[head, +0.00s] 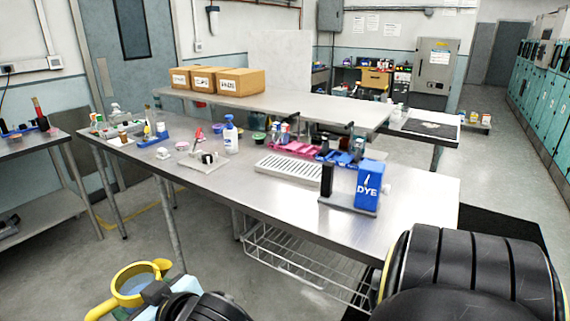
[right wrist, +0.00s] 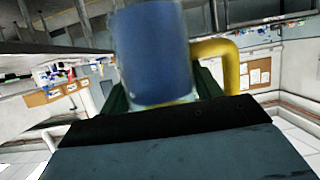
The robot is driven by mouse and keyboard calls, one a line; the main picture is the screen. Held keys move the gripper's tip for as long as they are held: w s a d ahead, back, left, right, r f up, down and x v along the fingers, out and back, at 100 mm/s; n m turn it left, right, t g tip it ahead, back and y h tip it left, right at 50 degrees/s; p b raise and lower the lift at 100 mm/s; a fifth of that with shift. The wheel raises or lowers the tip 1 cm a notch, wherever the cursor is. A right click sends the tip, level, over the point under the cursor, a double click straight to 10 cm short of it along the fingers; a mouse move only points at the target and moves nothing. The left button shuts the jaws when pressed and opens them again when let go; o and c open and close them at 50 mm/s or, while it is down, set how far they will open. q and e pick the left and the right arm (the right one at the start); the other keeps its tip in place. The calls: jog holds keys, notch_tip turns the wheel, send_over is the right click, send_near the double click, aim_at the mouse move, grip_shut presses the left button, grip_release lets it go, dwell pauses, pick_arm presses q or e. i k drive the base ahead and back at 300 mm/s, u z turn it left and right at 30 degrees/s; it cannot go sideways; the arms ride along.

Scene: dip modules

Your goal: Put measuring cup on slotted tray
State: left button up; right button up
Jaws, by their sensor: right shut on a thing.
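The yellow measuring cup (head: 133,283) is at the lower left of the head view, in front of the table and apart from it. It has a yellow rim and handle and looks blue inside. My right gripper (head: 157,291) is shut on it. In the right wrist view the cup (right wrist: 155,55) shows as a blue body with a yellow handle, just beyond the gripper; the fingertips are mostly hidden. The white slotted tray (head: 290,169) lies flat on the metal table, left of the blue DYE box, and looks empty. My left gripper is not in view.
The blue DYE box (head: 368,187) stands on a dark stand at the tray's right. A pink rack (head: 292,144) with bottles is behind the tray. A white bottle (head: 231,138) and a small fixture (head: 203,160) are to its left. The front table (head: 270,200) is clear.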

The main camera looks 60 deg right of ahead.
aim_at(305, 169)
jog(key=z, duration=0.3)
jog(key=i, duration=1.65)
jog(key=z, duration=1.45)
jog(key=i, duration=0.95)
jog(key=z, duration=0.95)
